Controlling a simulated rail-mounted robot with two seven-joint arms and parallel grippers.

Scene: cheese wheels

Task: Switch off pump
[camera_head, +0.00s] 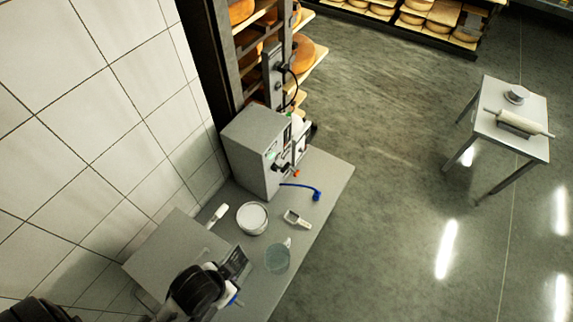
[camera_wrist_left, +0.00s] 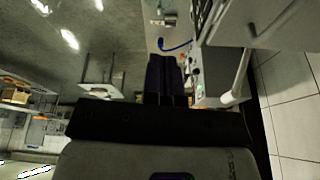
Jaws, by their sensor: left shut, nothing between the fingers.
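The pump unit, a grey box (camera_head: 255,150), stands on the counter by the tiled wall. Its panel has a green spot, dark fittings and a red-orange part (camera_head: 297,173). A blue hose (camera_head: 303,188) comes off its front. The wrist view is upside down; the pump's panel (camera_wrist_left: 196,78) shows there just right of the fingers, with the hose (camera_wrist_left: 176,46) above. My left gripper (camera_head: 238,259) is low over the near part of the counter, shut and empty, apart from the pump in the head view. Its dark fingers (camera_wrist_left: 162,60) lie together. My right gripper is out of view.
Between gripper and pump are a white round tub (camera_head: 252,218), a small scoop (camera_head: 297,219), a clear jug (camera_head: 277,258) and a white-handled tool (camera_head: 217,215). Cheese shelves (camera_head: 310,70) stand behind the pump. A side table (camera_head: 535,147) stands right, across open floor.

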